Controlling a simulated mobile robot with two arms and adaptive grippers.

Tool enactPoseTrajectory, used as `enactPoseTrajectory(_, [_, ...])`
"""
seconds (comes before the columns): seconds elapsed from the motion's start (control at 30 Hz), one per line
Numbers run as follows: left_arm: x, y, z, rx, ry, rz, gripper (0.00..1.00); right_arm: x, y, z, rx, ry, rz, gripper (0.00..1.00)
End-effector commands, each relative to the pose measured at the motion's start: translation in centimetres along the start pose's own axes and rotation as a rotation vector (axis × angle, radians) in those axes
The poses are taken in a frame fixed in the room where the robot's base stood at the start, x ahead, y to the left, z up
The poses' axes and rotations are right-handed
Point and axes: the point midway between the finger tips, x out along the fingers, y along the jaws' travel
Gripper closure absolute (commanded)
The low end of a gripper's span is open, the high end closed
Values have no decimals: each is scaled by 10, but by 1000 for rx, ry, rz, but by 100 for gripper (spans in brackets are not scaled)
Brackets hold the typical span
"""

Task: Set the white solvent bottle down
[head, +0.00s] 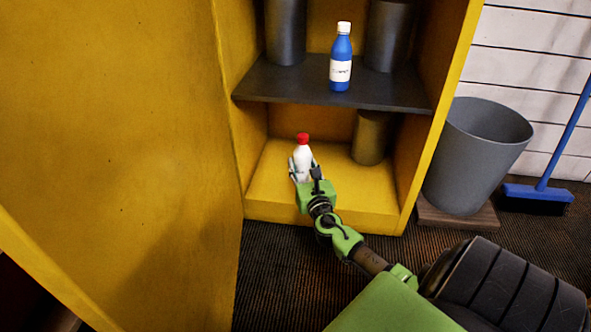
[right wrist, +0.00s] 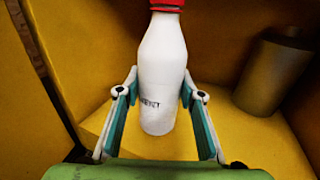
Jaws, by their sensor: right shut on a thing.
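The white solvent bottle (head: 303,157) with a red cap is upright inside the yellow cabinet, at the lower level. It also shows in the right wrist view (right wrist: 161,80), with part of a dark label text. My right gripper (head: 303,170) is shut on the bottle, its fingers on either side of the lower body. In the right wrist view the fingers (right wrist: 158,92) flank the bottle. The bottle's base appears at or just above the yellow cabinet floor (head: 350,198); I cannot tell whether it touches. My left gripper is not in view.
A dark shelf (head: 290,85) above holds a blue bottle (head: 341,62) and dark cylinders. A dull cylinder (head: 369,138) stands on the cabinet floor, right of the white bottle. The open yellow door (head: 110,130) fills the left. A grey bin (head: 470,160) and blue broom (head: 540,190) stand right.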

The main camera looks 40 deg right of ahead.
Motion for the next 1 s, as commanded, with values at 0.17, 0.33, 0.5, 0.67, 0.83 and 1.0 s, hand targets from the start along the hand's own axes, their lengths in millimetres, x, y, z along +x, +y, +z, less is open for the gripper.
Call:
enactPoseTrajectory(0.17, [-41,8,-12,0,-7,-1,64,28,8,-37,0,-2,0,87])
enactPoseTrajectory(0.33, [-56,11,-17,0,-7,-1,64,42,11,-52,0,-2,-1,87])
enactPoseTrajectory(0.5, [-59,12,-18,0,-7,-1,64,47,13,-55,-1,-1,0,87])
enactPoseTrajectory(0.67, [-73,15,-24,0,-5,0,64,55,15,-68,0,-1,1,87])
enactPoseTrajectory(0.83, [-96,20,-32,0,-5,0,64,54,15,-91,0,0,0,87])
enactPoseTrajectory(1.0, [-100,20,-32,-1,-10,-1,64,54,15,-94,0,-1,0,87])
